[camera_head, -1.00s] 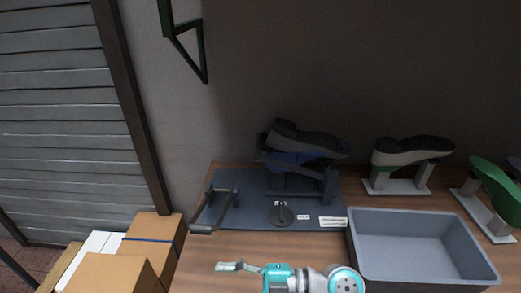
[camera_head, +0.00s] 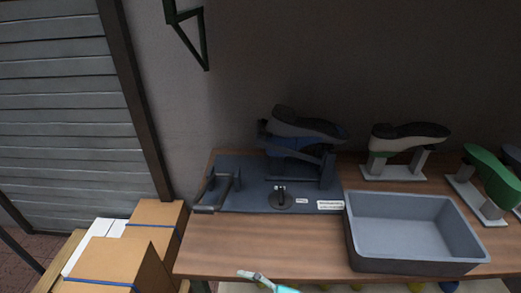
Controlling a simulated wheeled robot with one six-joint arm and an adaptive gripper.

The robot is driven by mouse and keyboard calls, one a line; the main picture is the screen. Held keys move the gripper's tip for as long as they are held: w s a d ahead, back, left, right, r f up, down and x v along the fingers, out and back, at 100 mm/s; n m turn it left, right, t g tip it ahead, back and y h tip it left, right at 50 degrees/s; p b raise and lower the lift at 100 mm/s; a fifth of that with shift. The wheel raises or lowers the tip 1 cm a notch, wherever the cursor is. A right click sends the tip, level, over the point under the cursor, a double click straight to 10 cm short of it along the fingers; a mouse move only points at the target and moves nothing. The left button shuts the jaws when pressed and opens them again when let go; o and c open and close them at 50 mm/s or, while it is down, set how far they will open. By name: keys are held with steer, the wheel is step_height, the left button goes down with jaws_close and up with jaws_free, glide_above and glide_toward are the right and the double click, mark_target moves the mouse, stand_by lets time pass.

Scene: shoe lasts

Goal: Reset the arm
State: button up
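My gripper (camera_head: 256,276) shows at the bottom edge of the head view, in front of the table's front edge. Only its end and a bit of teal arm are in view. I cannot tell whether its fingers are open or shut, and no object shows in it. The rest of my arm is out of view.
The wooden table (camera_head: 270,245) bears a dark fixture plate (camera_head: 240,198) with a dark shoe (camera_head: 300,125) on it. A grey bin (camera_head: 410,268) stands to its right. A beige-and-black shoe (camera_head: 405,138) and a green last (camera_head: 490,178) sit on stands. Cardboard boxes (camera_head: 110,265) are at lower left.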

steer(key=s+d+f+m+t+h, duration=0.6)
steer(key=s+d+f+m+h, duration=0.6)
steer(key=d+m, duration=0.25)
steer(key=s+d+r+m+t+h, duration=0.1)
steer(key=s+d+r, duration=0.3)
steer(key=s, duration=0.4)
steer(key=s+d+r+m+t+h, duration=0.1)
steer(key=s+d+r+m+h, duration=0.1)
steer(key=s, duration=0.6)
step_height(320, 180, up, 2)
steer(key=shift+s+d+r+m, duration=0.25)
steer(key=shift+d+m, duration=0.3)
steer(key=shift+d, duration=0.3)
